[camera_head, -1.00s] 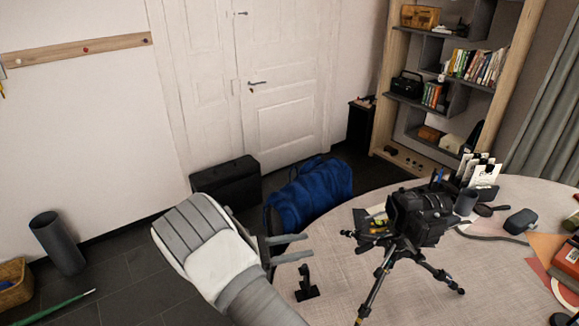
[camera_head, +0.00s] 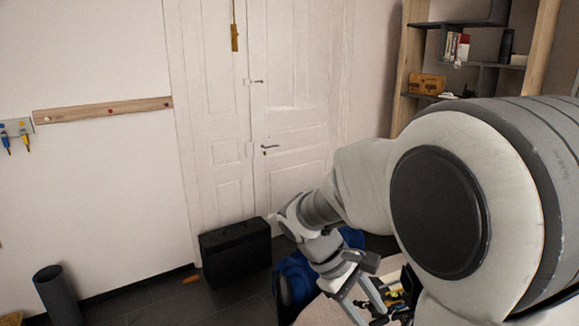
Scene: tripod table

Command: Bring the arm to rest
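My arm fills the right side of the head view, its large white and grey joint close to the camera. It bends down to my gripper (camera_head: 366,300) at the lower middle, which points down near the table. Two grey fingers show apart, with nothing seen between them. Only a corner of the pale table (camera_head: 318,313) shows at the bottom. Small dark and yellow parts beside the fingers are partly hidden by my arm; I cannot tell whether they touch the gripper. The rest of the table and most of the tripod are hidden or out of frame.
A black case (camera_head: 236,252) stands on the floor by the white door (camera_head: 290,120). A blue bag (camera_head: 292,280) is partly hidden behind my gripper. A dark cylinder bin (camera_head: 57,295) stands at lower left. A shelf (camera_head: 428,60) rises at upper right.

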